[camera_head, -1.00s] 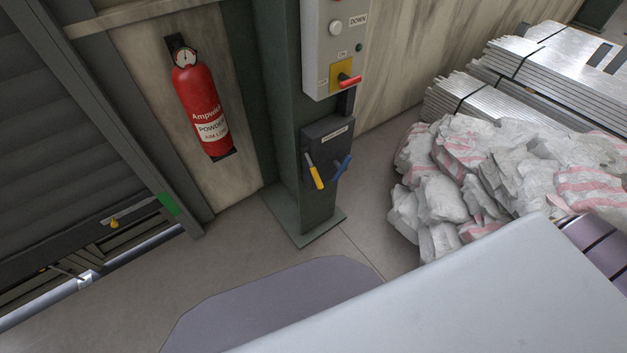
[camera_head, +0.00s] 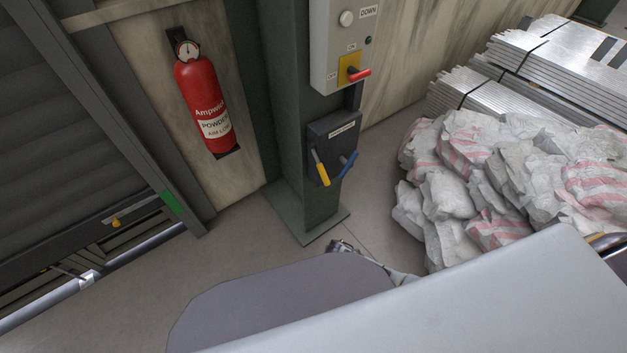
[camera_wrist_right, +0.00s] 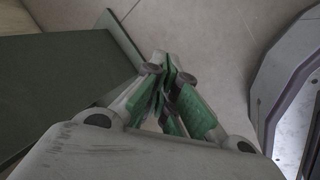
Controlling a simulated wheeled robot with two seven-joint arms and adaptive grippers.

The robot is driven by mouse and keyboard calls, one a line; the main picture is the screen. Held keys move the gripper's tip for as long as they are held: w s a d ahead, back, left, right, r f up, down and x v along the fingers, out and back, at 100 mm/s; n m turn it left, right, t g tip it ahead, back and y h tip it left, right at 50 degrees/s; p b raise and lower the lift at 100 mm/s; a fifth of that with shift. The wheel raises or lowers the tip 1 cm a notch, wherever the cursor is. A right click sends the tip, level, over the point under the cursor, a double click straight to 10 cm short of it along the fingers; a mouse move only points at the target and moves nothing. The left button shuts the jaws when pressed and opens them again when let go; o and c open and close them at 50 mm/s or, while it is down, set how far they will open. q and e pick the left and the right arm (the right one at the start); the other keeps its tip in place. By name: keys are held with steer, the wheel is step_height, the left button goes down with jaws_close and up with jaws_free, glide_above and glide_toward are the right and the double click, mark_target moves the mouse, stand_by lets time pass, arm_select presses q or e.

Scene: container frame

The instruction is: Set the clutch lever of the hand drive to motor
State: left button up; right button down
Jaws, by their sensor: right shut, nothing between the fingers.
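The hand drive is a dark box (camera_head: 330,140) low on the green column, below the grey control box. A yellow-handled lever (camera_head: 321,172) hangs at its front left, and a blue-handled lever (camera_head: 349,164) slants at its right. I cannot read which one is the clutch lever. My right gripper (camera_head: 338,245) shows partly beyond the edge of my own grey body, below and in front of the column foot, apart from both levers. In the right wrist view its green fingers (camera_wrist_right: 172,72) are shut and empty above the floor. My left gripper is not in view.
The grey control box (camera_head: 338,45) with a red switch handle (camera_head: 359,75) is above the drive. A red fire extinguisher (camera_head: 205,100) hangs at left, beside a shutter (camera_head: 70,130). Wrapped white sacks (camera_head: 480,180) are piled at right. The column's foot plate (camera_head: 310,228) stands on clear floor.

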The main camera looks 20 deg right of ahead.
steer(key=w+a+r+n+t+h+b, duration=0.1)
steer(key=w+a+r+n+t, duration=0.15)
steer(key=w+r, duration=0.4)
steer(key=w+a+r+n+t+h, duration=0.1)
steer(key=w+a+r+n, duration=0.1)
steer(key=w+a+r, duration=0.45)
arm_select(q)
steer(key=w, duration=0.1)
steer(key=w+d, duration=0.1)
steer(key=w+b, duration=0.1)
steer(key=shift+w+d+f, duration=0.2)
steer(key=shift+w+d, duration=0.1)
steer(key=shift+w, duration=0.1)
arm_select(e)
steer(key=a+r+n+t+h, duration=0.1)
steer(key=a+r, duration=0.1)
steer(key=r, duration=0.7)
steer(key=a+r+n+t+h, duration=0.1)
steer(key=r+t, duration=0.1)
steer(key=r, duration=0.7)
steer(key=shift+a+r, duration=0.2)
steer(key=shift+a, duration=0.15)
steer(key=shift+t, duration=0.25)
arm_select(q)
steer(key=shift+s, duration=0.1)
arm_select(e)
steer(key=shift+w, duration=0.1)
